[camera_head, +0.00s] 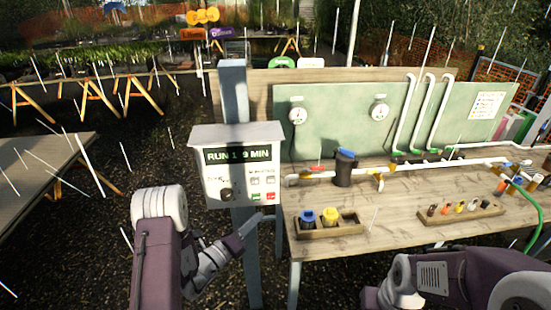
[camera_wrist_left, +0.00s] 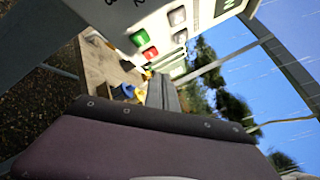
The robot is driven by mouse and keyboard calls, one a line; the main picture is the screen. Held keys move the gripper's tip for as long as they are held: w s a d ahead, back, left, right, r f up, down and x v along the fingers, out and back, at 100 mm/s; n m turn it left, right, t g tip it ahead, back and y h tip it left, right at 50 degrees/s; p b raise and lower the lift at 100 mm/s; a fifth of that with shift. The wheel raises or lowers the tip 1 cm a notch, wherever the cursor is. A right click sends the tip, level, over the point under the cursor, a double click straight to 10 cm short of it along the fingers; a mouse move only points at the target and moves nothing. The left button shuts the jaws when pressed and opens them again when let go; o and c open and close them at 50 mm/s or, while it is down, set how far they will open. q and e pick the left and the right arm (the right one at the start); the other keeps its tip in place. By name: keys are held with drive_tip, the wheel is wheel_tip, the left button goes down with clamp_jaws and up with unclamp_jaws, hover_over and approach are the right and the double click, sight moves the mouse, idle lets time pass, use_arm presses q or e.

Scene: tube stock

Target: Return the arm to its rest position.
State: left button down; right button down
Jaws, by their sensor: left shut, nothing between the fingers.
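My left arm (camera_head: 160,250) comes in from the lower left, bent at its white joint. Its left gripper (camera_head: 252,224) is shut and empty, just below the control box and in front of its post. In the left wrist view the box's buttons (camera_wrist_left: 150,53) show close above a purple and dark part of my arm. The control box (camera_head: 238,175) is white and its display reads "RUN 1 9 MIN". My right arm (camera_head: 450,275) lies folded at the lower right; its gripper is out of the picture.
A wooden bench (camera_head: 345,225) right of the post carries a tray with a blue and a yellow piece (camera_head: 329,215), a dark valve (camera_head: 345,168), white pipes and a tray of small fittings (camera_head: 460,210). Another wooden table (camera_head: 40,165) stands at the left. Dark ground lies between.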

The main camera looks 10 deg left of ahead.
use_arm(q)
drive_tip(key=s+d+r+m+g+h, duration=0.3)
drive_tip(key=d+r+m+h, duration=0.15)
drive_tip(key=d+r, duration=0.2)
drive_tip(key=s+d+r+m+g+h, duration=0.3)
drive_tip(key=d+r+m+g, duration=0.1)
drive_tip(key=d+r+m, duration=0.25)
drive_tip(key=s+d+f+m+g+y, duration=0.1)
drive_tip(key=s+d+f+m+g, duration=0.15)
drive_tip(key=s+m+g, duration=0.35)
drive_tip(key=s+d+f+m+g+y, duration=0.1)
drive_tip(key=s+d+f+m+g, duration=0.2)
drive_tip(key=s, duration=0.6)
drive_tip(key=s+a+f+m+g+y, duration=0.3)
drive_tip(key=s+a+f+m+y, duration=0.4)
drive_tip(key=s+m+y, duration=0.15)
drive_tip(key=w+a+f+m+t+y, duration=0.2)
drive_tip(key=w+a+m+y, duration=0.1)
drive_tip(key=a+m, duration=0.2)
drive_tip(key=w+a+f+m+t+y, duration=0.2)
drive_tip(key=w+a+m+y, duration=0.1)
drive_tip(key=a+m, duration=0.3)
drive_tip(key=w+a, duration=0.1)
drive_tip(key=a, duration=0.1)
drive_tip(key=shift+w+a+f, duration=0.25)
drive_tip(key=shift+a+f, duration=0.05)
drive_tip(key=shift+f, duration=0.05)
